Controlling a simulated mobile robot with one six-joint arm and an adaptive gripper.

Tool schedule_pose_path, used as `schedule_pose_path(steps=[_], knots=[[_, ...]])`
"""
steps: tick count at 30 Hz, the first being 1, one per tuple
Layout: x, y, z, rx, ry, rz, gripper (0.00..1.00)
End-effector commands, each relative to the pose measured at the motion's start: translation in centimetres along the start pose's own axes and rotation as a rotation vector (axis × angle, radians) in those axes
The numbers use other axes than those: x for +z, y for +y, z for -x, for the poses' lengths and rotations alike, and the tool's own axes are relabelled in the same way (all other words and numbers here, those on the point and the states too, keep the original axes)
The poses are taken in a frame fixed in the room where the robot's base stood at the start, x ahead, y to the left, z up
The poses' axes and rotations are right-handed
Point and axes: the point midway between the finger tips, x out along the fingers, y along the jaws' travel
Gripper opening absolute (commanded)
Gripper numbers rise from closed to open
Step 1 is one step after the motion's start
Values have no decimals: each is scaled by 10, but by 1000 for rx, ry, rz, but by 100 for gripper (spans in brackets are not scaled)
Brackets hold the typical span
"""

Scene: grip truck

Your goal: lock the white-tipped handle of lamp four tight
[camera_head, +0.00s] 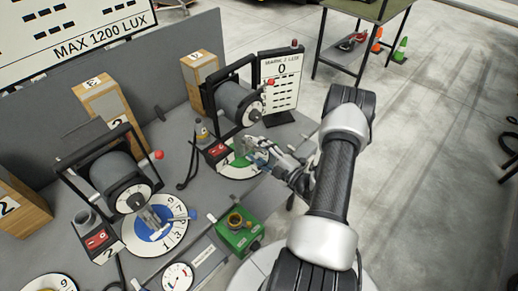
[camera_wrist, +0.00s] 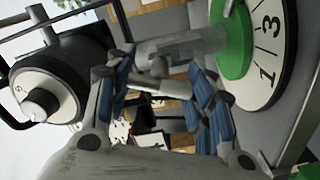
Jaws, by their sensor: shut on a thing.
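My gripper (camera_head: 262,156) is over the green dial (camera_head: 240,165) in front of the right-hand lamp (camera_head: 238,102). In the wrist view its blue-padded fingers (camera_wrist: 160,100) are shut around a pale grey handle (camera_wrist: 160,87). The handle lies beside the green dial hub (camera_wrist: 232,45), below a translucent block. The fingers hide part of the handle, and I cannot make out its white tip. The dark lamp body with its white end (camera_wrist: 40,100) shows at the left of the wrist view. No number four is readable on the lamp.
A second lamp (camera_head: 118,178) stands at left with a blue dial (camera_head: 155,225) below it. A green box (camera_head: 239,232) and a round gauge (camera_head: 177,277) are near the bench front. Open floor lies right.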

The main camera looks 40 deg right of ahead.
Motion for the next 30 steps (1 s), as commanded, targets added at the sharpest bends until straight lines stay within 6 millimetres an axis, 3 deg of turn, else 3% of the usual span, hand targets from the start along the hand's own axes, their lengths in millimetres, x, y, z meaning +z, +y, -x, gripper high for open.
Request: schedule_pose_path(steps=[18, 30], knots=[[-1, -1, 0, 0, 0, -577, 25], [-1, -1, 0, 0, 0, -841, 25]])
